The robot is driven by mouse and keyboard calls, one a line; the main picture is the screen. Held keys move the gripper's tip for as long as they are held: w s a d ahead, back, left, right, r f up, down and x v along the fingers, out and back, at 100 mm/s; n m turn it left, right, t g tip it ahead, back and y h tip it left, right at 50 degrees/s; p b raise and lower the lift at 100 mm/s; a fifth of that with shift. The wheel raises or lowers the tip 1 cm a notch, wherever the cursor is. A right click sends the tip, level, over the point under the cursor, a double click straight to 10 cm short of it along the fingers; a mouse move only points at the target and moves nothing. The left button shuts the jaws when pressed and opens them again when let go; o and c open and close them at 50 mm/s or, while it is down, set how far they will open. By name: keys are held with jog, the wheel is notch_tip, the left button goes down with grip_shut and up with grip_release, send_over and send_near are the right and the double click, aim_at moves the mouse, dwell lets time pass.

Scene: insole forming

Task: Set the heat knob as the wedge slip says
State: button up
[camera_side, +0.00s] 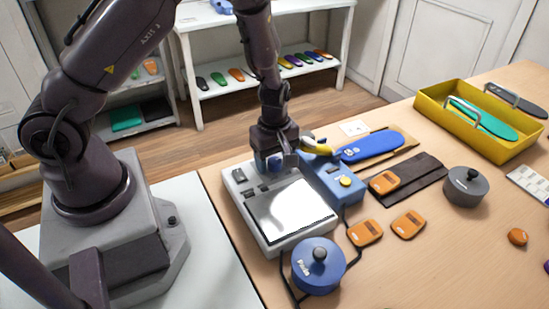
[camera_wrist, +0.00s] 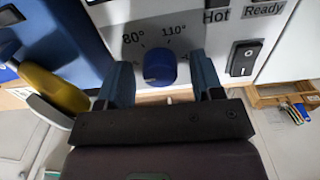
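The heat knob (camera_wrist: 159,67) is a dark blue round knob on the white heater panel in the wrist view, just below the printed 80° and 110° marks. My gripper (camera_wrist: 160,60) is open, with one blue finger on each side of the knob and visible gaps between. In the side view my gripper (camera_side: 272,160) is low at the back edge of the white heater box (camera_side: 258,245) and hides the knob. A small white slip (camera_side: 354,128) lies at the table's back; its writing is too small to read.
A blue unit (camera_side: 330,178) with a yellow handle (camera_side: 316,146) stands close right of my gripper. A rocker switch (camera_wrist: 244,58) sits right of the knob. Orange wedges (camera_side: 365,232), a blue weight (camera_side: 318,265) and a yellow tray (camera_side: 470,135) are on the table.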

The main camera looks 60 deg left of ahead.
jog(key=c, duration=0.9)
jog(key=shift+o, duration=0.2)
jog(key=shift+m, duration=0.3)
jog(key=m, duration=1.1)
jog(key=o, duration=0.9)
jog(key=shift+r, duration=0.1)
